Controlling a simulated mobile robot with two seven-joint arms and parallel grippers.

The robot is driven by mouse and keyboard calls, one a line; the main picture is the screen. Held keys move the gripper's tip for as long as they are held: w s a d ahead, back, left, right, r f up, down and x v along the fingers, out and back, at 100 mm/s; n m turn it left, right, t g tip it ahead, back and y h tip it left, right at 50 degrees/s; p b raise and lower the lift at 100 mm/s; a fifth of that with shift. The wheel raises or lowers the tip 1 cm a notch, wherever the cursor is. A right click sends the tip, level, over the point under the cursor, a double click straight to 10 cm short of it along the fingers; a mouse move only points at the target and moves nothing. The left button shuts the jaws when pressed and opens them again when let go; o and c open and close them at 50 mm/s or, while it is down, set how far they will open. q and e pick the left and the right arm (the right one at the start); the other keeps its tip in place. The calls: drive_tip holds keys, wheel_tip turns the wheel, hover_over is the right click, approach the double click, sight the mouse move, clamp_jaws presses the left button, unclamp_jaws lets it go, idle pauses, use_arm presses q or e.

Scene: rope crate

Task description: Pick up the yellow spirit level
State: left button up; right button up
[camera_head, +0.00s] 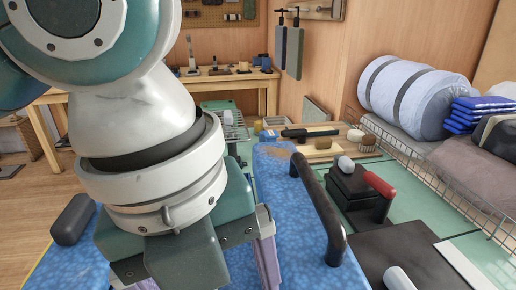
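I cannot make out the yellow spirit level for certain. A small yellow patch (258,127) shows just beyond the far end of the blue speckled surface, too small to identify. My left arm fills the left and middle of the view. My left gripper (266,240) points down over the blue speckled surface (305,255). One purple-grey finger shows at its right side, and the arm and gripper body hide the rest, so its opening and anything between the fingers are hidden. My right gripper is not in view.
A dark bar handle (320,210) rises from the blue surface on the right; another dark rounded piece (72,220) is at left. To the right are a black block (355,190) with a red-handled tool (379,185), a wire basket (430,178) and a blue-grey roll (410,95). A wooden bench stands behind.

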use_arm(q)
drive_tip(key=a+f+b, duration=0.1)
drive_tip(key=w+a+f+m+y+b, duration=0.1)
drive_tip(key=f, duration=0.1)
drive_tip(key=w+a+f+m+b, duration=0.1)
drive_tip(key=f+b, duration=0.1)
drive_tip(key=shift+a+f+y, duration=0.25)
drive_tip(key=shift+a+y, duration=0.05)
drive_tip(key=shift+a, duration=0.05)
drive_tip(key=shift+a+f, duration=0.15)
drive_tip(key=shift+f, duration=0.05)
wheel_tip(320, 180, down, 4)
drive_tip(key=shift+m, duration=0.3)
drive_tip(key=f, duration=0.3)
drive_tip(key=f+b, duration=0.1)
drive_tip(key=f, duration=0.1)
drive_tip(key=shift+w+a+f, duration=0.1)
drive_tip(key=shift+w+a, duration=0.05)
drive_tip(key=shift+a, duration=0.1)
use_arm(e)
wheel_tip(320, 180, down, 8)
use_arm(q)
drive_tip(key=shift+c, duration=0.2)
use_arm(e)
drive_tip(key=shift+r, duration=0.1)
use_arm(q)
clamp_jaws()
